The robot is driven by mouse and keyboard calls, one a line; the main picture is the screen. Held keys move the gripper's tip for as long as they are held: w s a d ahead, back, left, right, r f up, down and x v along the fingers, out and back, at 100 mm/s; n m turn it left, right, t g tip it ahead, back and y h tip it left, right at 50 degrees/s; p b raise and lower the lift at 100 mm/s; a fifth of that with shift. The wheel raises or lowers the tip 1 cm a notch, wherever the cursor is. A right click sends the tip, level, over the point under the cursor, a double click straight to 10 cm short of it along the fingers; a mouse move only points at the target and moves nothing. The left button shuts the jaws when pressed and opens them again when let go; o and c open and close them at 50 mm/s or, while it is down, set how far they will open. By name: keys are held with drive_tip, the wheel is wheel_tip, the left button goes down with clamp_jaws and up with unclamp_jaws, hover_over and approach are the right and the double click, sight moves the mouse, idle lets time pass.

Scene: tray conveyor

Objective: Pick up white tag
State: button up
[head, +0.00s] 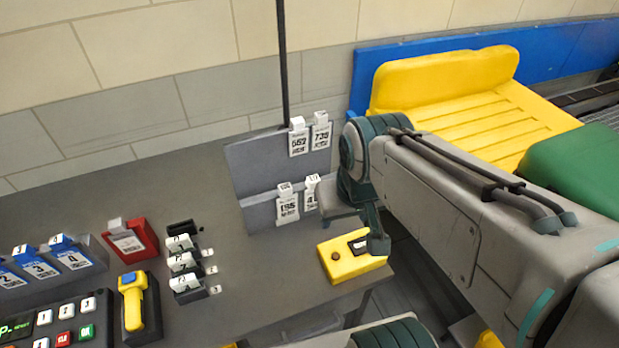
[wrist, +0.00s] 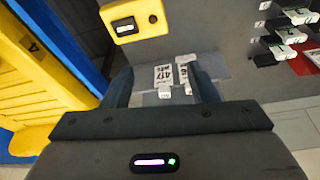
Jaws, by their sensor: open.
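Several white tags with black numbers hang on a grey two-tier rack (head: 262,165). In the head view, an upper left tag (head: 298,138) and an upper right tag (head: 320,133) are clear. Below are a lower left tag (head: 288,204) and a lower right tag (head: 311,194), the latter partly cut off beside my arm. My gripper (head: 352,222) is open and empty, just right of the rack's lower tier. In the wrist view my gripper (wrist: 161,84) has its fingers apart, with two tags (wrist: 163,74) (wrist: 187,74) showing between them; contact cannot be told.
A yellow box with a button (head: 350,259) sits at the table's right corner. White numbered pieces in black holders (head: 184,263), a red holder (head: 137,249) and a yellow scanner (head: 133,308) stand to the left. A yellow tray (head: 480,125) is behind my arm. Grey table (head: 250,285) is bare in front.

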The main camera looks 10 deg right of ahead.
idle(0.3)
drive_tip(key=n+g+h+b, duration=0.2)
drive_tip(key=n+h, duration=0.2)
drive_tip(key=n, duration=1.5)
approach(311, 178)
drive_tip(key=shift+n, duration=0.3)
drive_tip(key=x, duration=0.6)
drive_tip(key=shift+s+d, duration=0.1)
drive_tip(key=shift+s, duration=0.15)
drive_tip(key=shift+w+p+x, duration=0.2)
drive_tip(key=shift+p+x, duration=0.5)
drive_tip(key=shift+x, duration=2.05)
drive_tip(key=shift+c, duration=0.2)
drive_tip(key=c, duration=1)
